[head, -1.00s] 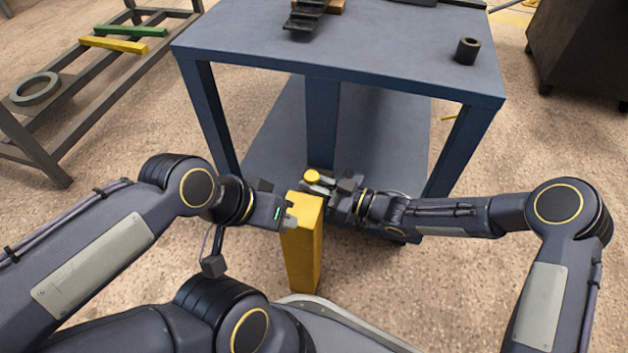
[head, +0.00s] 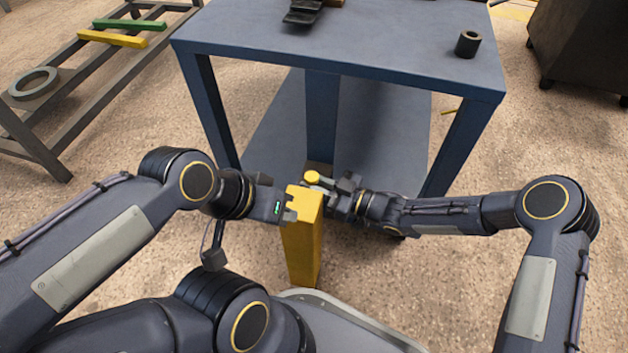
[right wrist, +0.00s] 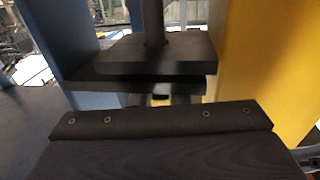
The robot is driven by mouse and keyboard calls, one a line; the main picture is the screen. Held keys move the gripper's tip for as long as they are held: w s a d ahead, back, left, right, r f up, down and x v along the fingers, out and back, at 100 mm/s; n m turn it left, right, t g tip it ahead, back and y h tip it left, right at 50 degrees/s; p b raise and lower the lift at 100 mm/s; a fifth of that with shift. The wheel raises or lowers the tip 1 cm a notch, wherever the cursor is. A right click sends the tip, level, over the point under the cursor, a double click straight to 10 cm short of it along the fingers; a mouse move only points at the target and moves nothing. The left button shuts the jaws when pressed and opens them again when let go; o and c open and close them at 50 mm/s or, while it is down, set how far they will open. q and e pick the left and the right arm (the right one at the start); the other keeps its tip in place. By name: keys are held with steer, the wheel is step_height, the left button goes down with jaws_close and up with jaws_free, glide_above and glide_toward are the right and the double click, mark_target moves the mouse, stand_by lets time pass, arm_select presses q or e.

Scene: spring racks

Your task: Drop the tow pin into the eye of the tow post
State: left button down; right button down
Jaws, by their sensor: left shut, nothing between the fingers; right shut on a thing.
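The tow post (head: 302,250) is a yellow square upright in front of the blue table; it also fills the right side of the right wrist view (right wrist: 275,60). Its eye cannot be made out. The tow pin (head: 312,177) shows a round yellow head just behind the post's top. My right gripper (head: 328,188) is shut on the pin, beside the post's top right; a dark upright rod (right wrist: 153,25) stands at its fingers in the right wrist view. My left gripper (head: 289,207) is shut and empty at the post's upper left; contact cannot be told.
The blue table (head: 400,65) stands beyond the post, with a dark hollow cylinder (head: 467,44) on its top. A low rack (head: 60,120) at left carries a grey ring (head: 33,83), a green bar (head: 135,25) and a yellow bar (head: 113,39). A dark cabinet (head: 585,50) is at far right.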

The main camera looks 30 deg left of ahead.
steer(key=c, duration=1.3)
jaws_free()
steer(key=shift+f, duration=0.1)
steer(key=shift+f, duration=0.1)
steer(key=shift+d, duration=0.1)
steer(key=shift+d, duration=0.35)
steer(key=d+p, duration=0.1)
steer(key=d, duration=0.3)
steer(key=d+p, duration=0.1)
steer(key=d, duration=0.2)
steer(key=shift+w+p, duration=0.3)
steer(key=shift+p, duration=0.05)
